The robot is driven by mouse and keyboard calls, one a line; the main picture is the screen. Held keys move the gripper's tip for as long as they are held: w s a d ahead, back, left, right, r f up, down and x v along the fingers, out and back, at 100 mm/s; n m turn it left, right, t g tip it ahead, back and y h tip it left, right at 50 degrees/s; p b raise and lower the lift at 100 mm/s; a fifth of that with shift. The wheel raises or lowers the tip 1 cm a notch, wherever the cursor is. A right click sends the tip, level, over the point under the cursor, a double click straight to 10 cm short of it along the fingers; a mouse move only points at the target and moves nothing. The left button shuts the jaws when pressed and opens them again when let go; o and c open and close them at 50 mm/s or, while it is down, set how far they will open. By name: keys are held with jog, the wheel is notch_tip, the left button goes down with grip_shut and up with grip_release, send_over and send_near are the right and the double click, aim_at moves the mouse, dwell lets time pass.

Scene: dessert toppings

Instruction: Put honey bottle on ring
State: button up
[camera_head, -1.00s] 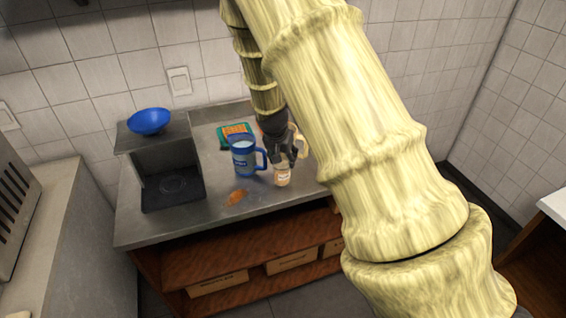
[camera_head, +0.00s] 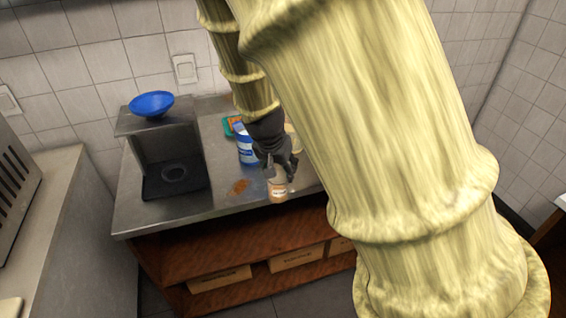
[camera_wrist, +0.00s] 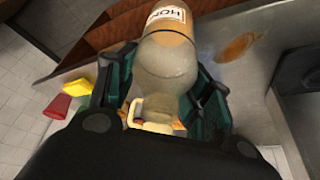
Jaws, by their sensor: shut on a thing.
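The honey bottle (camera_head: 277,190), with a white label, shows over the counter's front edge. My gripper (camera_head: 281,170) is shut on its upper part from above. In the wrist view the bottle (camera_wrist: 166,50) lies between both fingers (camera_wrist: 163,85), its label partly reading "HON". I cannot tell its exact height above the counter. A dark ring (camera_head: 174,172) lies on the black base of the grey stand at left, apart from the bottle. The ring is empty.
A blue bowl (camera_head: 151,104) sits on top of the stand (camera_head: 143,150). A blue mug (camera_head: 246,148) and a green-orange box (camera_head: 230,124) stand behind my gripper. An orange-brown spill (camera_head: 238,187) lies on the counter (camera_head: 215,198) between bottle and stand.

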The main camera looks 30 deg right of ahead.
aim_at(257, 202)
jog(key=shift+s+a, duration=0.35)
jog(key=shift+s, duration=0.05)
jog(key=a+f+n+t+y, duration=0.1)
jog(key=a+f+n, duration=0.4)
jog(key=f, duration=0.5)
jog(key=a+f+n+t+y, duration=0.1)
jog(key=a+f+n+y, duration=0.1)
jog(key=a+f+n, duration=0.3)
jog(key=w+a+f, duration=0.1)
jog(key=a+f, duration=0.3)
jog(key=a, duration=0.1)
jog(key=shift+f+n+y, duration=0.3)
jog(key=shift+f, duration=0.1)
jog(key=shift+s+d, duration=0.1)
jog(key=shift+d, duration=0.1)
